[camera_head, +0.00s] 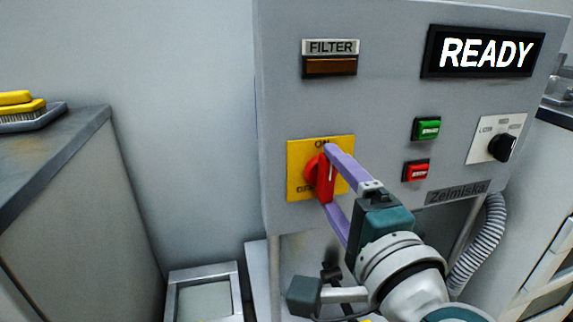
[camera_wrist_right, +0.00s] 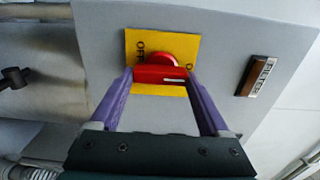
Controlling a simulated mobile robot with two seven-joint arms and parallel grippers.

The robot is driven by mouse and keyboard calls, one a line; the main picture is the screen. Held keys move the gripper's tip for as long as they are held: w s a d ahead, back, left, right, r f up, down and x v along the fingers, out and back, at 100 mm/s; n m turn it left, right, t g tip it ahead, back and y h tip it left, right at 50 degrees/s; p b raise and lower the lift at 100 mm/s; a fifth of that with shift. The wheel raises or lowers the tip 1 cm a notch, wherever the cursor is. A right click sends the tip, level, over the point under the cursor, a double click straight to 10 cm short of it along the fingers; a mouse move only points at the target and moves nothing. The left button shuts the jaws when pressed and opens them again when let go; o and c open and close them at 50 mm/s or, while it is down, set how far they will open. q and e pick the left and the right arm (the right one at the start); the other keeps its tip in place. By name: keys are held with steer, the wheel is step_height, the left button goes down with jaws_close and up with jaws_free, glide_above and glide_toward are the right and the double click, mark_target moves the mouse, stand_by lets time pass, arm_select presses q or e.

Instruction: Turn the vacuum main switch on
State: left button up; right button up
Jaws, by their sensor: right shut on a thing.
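The vacuum main switch is a red rotary knob (camera_head: 322,180) on a yellow plate (camera_head: 297,153) on the grey panel, with ON at the top and OFF at the lower left. Its handle stands about upright, and its white mark is on the ON side. My right gripper (camera_head: 329,176) is shut on the knob, one purple finger at its upper end and one at its lower end. In the right wrist view the knob (camera_wrist_right: 160,74) lies between both fingers, with part of the lettering covered. My left gripper is not in view.
The panel also carries a FILTER lamp (camera_head: 330,66), a lit READY display (camera_head: 484,53), a green button (camera_head: 428,129), a red button (camera_head: 417,171) and a black dial (camera_head: 502,147). A grey hose (camera_head: 484,245) hangs below. A counter (camera_head: 45,150) with a brush stands at left.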

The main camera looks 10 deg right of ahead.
steer(key=o, duration=1.2)
steer(key=shift+s, duration=0.1)
steer(key=s, duration=0.9)
steer(key=shift+s+d, duration=0.15)
steer(key=shift+s, duration=0.25)
